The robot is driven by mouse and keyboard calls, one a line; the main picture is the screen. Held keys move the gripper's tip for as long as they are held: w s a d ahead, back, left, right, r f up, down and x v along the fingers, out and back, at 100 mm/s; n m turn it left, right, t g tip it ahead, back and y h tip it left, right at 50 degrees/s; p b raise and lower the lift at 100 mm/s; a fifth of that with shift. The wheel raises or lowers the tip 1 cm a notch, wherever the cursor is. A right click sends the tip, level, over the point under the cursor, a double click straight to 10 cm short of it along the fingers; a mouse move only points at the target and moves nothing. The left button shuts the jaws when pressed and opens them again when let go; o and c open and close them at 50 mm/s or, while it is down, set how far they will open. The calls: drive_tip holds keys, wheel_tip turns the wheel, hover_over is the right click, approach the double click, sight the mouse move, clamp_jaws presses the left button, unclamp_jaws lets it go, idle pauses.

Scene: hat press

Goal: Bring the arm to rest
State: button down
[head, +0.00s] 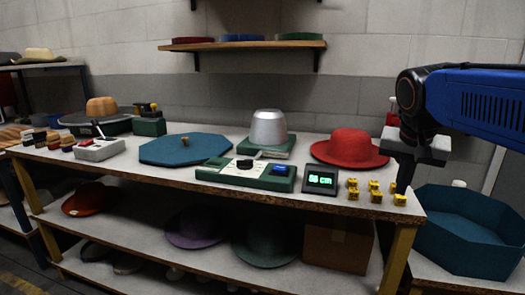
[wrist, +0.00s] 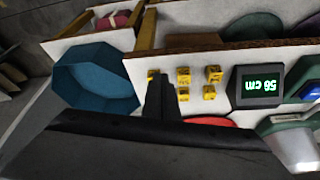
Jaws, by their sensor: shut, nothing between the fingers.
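My blue arm comes in from the right in the head view. My gripper (head: 404,188) points down beside the right end of the workbench (head: 330,148), between the red hat (head: 350,148) and the blue open tray (head: 470,235). In the wrist view my gripper (wrist: 160,80) is a dark shape with its fingers together and nothing held. Its tip appears near the small yellow blocks (head: 376,196), which also show in the wrist view (wrist: 184,76). Whether it touches anything cannot be told.
A display reading 56 cm (head: 320,180), a green control box (head: 245,174) and a silver hat block on a press (head: 268,128) stand on the bench. A blue octagonal lid (head: 185,150) lies left of them. Hats lie on the lower shelf. A wall shelf (head: 245,45) hangs behind.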

drive_tip(key=s+a+f+n+y, duration=0.1)
drive_tip(key=s+a+f+n, duration=0.1)
drive_tip(key=s+f, duration=0.7)
drive_tip(key=s+a+f+n+t+y, duration=0.1)
drive_tip(key=s+f+n, duration=0.3)
drive_tip(key=s+f, duration=0.4)
drive_tip(key=shift+s+a+f, duration=0.35)
drive_tip(key=shift+a+f, duration=0.5)
drive_tip(key=shift+f, duration=0.05)
